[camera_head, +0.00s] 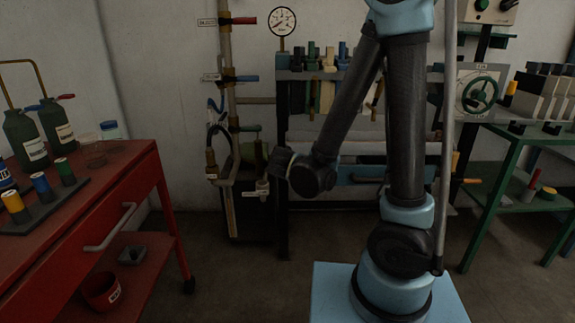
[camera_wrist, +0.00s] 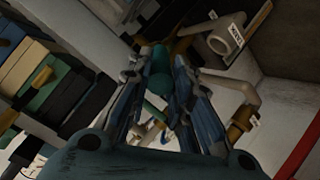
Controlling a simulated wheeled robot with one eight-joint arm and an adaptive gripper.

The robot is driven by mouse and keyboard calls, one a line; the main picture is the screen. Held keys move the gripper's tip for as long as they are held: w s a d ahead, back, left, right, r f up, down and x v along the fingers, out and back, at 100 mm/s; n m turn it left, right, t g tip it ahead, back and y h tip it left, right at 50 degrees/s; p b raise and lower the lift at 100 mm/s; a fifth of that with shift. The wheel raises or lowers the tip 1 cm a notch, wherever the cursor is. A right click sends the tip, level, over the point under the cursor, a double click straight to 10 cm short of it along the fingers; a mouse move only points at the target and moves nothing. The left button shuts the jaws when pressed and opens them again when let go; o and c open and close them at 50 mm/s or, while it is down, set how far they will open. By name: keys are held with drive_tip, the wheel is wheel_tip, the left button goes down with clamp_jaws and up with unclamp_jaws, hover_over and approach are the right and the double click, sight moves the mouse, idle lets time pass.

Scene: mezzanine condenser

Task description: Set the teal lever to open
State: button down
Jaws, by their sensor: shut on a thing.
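The teal lever (camera_wrist: 158,63) shows in the wrist view between the two fingers of my gripper (camera_wrist: 157,72). The fingers are shut on it, one on each side. Its pivot and the valve body behind it are mostly hidden, and I cannot tell which setting it is at. In the head view my gripper (camera_head: 279,162) is at the pipework on the back wall, to the left of my wrist.
A pipe stand (camera_head: 230,120) with a red lever (camera_head: 243,20) and a blue lever (camera_head: 246,79) rises left of my gripper. A red cart (camera_head: 150,190) stands at left, a green table (camera_head: 500,165) at right. A white labelled fitting (camera_wrist: 226,38) is close by.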

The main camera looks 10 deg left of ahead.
drive_tip(key=shift+d, duration=0.1)
idle(0.3)
drive_tip(key=c, duration=1.4)
unclamp_jaws()
drive_tip(key=shift+v, duration=5.9)
